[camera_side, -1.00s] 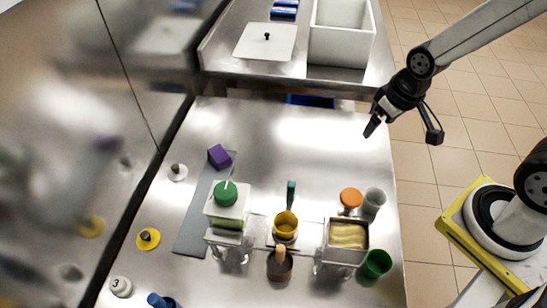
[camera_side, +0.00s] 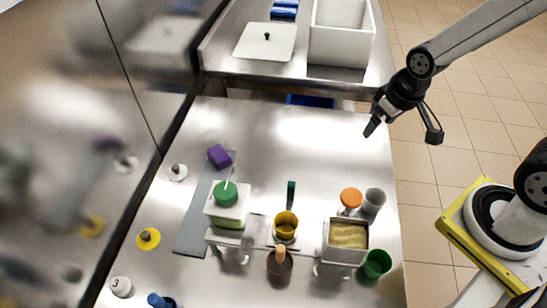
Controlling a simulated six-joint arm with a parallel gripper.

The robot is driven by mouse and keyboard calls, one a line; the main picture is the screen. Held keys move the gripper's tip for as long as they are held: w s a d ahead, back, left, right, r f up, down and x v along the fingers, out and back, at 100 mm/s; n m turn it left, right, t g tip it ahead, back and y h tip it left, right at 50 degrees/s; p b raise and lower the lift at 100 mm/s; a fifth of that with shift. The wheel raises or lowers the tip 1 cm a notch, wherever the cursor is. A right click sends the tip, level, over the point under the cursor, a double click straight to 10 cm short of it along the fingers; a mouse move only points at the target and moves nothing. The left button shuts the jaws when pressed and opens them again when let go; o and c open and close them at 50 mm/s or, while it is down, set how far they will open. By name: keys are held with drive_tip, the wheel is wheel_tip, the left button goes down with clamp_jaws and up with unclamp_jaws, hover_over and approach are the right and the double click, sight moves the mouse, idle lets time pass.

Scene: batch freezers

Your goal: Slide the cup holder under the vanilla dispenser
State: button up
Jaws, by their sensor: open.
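A square dispenser with pale yellow contents (camera_side: 347,236), which looks like the vanilla one, stands at the front right of the steel table. A second dispenser with a green knob (camera_side: 226,215) stands to its left. Between them a yellow cup (camera_side: 286,226) sits on a pale holder plate, with a teal handle (camera_side: 291,194) standing up behind it. I take this plate and handle as the cup holder. My gripper (camera_side: 403,133) is open and empty over the table's right edge, well behind and above the holder, touching nothing.
An orange-topped container (camera_side: 350,198), a grey cup (camera_side: 374,200) and a green cup (camera_side: 377,263) crowd the vanilla dispenser. A brown pot (camera_side: 279,264) stands in front of the yellow cup. The table's back half is clear.

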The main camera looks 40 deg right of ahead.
drive_tip(key=c, duration=0.3)
drive_tip(key=n+g, duration=0.3)
drive_tip(key=n, duration=0.6)
hover_over(291, 183)
wheel_tip(291, 183, down, 10)
drive_tip(key=shift+s, duration=0.1)
drive_tip(key=shift+f, duration=0.1)
drive_tip(key=shift+f, duration=3.8)
clamp_jaws()
